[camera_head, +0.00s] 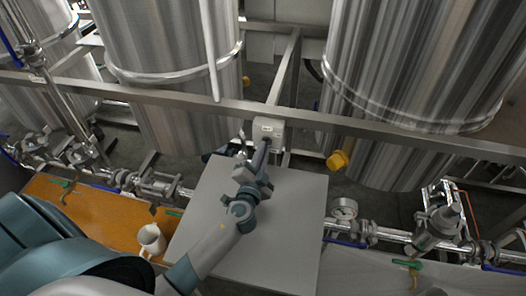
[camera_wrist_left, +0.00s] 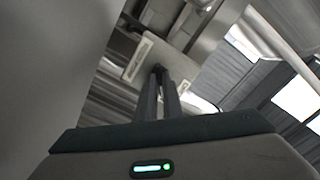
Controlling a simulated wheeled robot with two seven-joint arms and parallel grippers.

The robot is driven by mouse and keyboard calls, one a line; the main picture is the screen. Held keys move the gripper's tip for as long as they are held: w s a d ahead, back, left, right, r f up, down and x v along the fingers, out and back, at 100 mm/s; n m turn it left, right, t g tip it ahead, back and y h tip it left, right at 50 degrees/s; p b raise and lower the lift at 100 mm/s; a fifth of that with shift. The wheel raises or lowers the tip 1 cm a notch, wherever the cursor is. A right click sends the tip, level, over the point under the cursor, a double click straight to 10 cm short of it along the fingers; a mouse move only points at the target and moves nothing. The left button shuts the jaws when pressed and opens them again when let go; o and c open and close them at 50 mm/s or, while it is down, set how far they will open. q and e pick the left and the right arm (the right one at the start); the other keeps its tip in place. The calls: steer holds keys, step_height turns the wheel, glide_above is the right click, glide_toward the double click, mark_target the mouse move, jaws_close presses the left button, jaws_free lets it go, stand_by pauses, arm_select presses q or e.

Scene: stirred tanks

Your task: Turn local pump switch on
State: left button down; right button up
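The local pump switch is a small light grey box (camera_head: 269,130) with a label on its upper face, mounted on the metal rail in the head view. It also shows in the left wrist view as a pale labelled box (camera_wrist_left: 139,57). My left gripper (camera_head: 264,146) reaches up to the lower front of the box. In the left wrist view the dark fingers (camera_wrist_left: 159,72) run close together to their tips, just in front of the box. The switch handle is hidden or too small to make out, and whether the tips touch it cannot be told. My right gripper is not in view.
A grey metal rail (camera_head: 400,138) runs across in front of large steel tanks (camera_head: 165,60). A grey table top (camera_head: 295,225) lies below my left arm. A white mug (camera_head: 151,240) stands on an orange-brown surface (camera_head: 100,215). Pipes with a gauge (camera_head: 344,208) are at right.

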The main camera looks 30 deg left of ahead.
arm_select(q)
steer(key=shift+f+m+b, duration=0.1)
steer(key=shift+m+b, duration=0.25)
steer(key=shift+m, duration=0.75)
steer(key=c, duration=1.9)
jaws_free()
